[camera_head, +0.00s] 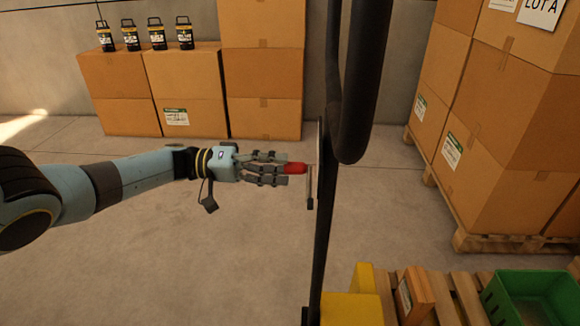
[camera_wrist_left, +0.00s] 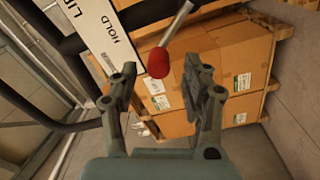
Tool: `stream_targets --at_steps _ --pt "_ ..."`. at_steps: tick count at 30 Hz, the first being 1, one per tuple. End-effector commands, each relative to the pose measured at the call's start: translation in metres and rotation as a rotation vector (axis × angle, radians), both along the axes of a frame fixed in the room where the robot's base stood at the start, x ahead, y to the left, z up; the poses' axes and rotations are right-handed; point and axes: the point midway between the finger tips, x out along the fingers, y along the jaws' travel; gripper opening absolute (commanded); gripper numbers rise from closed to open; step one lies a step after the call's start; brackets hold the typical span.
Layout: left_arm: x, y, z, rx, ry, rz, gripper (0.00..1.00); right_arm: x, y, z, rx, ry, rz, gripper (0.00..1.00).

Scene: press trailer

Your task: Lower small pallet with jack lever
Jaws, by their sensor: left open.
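The jack lever has a red knob (camera_head: 295,168) on a thin metal rod at the black upright handle (camera_head: 325,215). The knob also shows in the left wrist view (camera_wrist_left: 158,62), with its metal rod running up to the right. My left gripper (camera_head: 285,169) is open, its fingers at the red knob. In the left wrist view the knob lies between and just beyond the open fingertips (camera_wrist_left: 160,78); I cannot tell whether they touch it. A sign (camera_wrist_left: 110,35) with the word HOLD is beside the lever. A small wooden pallet (camera_head: 460,300) shows at the lower right. My right gripper is not in view.
A yellow jack part (camera_head: 352,308) is at the bottom. A small box (camera_head: 415,292) and a green crate (camera_head: 535,298) rest on the small pallet. Large stacked boxes (camera_head: 520,120) stand on a pallet at right. More boxes (camera_head: 180,95) line the back wall. The floor at left is clear.

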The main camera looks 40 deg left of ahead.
Motion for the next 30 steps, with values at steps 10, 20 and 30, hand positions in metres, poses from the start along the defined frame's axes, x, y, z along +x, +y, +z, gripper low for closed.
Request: stream_targets --at_steps 10,20,30 --pt "-0.038 0.063 -0.001 0.001 0.002 0.002 0.48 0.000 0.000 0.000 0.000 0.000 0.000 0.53" --pt "-0.046 0.076 -0.001 0.000 0.000 0.001 0.48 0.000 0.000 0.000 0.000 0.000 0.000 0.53" --pt "-0.046 0.076 -0.001 0.000 0.000 0.001 0.48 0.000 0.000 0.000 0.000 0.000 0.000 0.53"
